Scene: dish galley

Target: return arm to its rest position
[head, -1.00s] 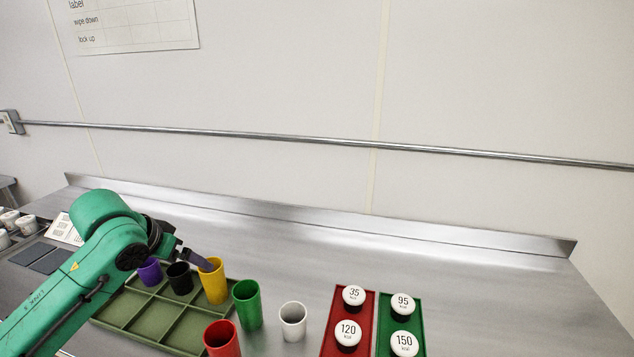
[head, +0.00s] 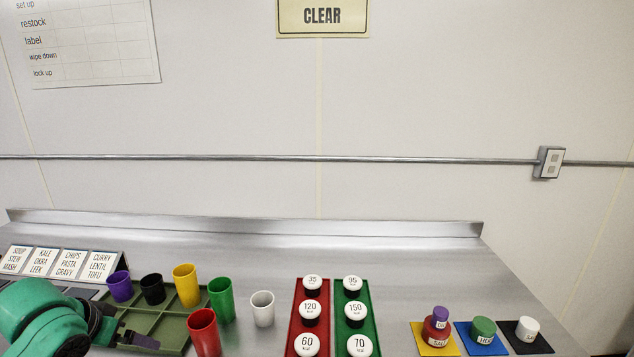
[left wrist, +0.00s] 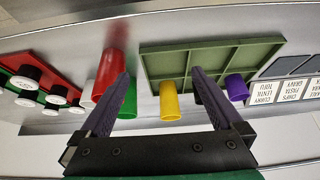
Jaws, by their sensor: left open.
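My left gripper (head: 140,342) is low at the left of the head view, in front of the olive tray (head: 152,322). In the left wrist view its two fingers (left wrist: 160,76) are spread, with no object held between them. The purple cup (head: 120,287), black cup (head: 153,289) and yellow cup (head: 186,286) stand along the tray's back row. The green cup (head: 221,300), red cup (head: 204,333) and white cup (head: 262,309) stand to the right. In the left wrist view the black cup is mostly hidden behind a finger. My right gripper is not in view.
A red tray (head: 296,322) and a green tray (head: 373,318) hold white-lidded jars. Label cards (head: 55,263) stand at the left. Jars stand on yellow, blue and black mats (head: 419,334) at the right. The counter behind the cups is clear.

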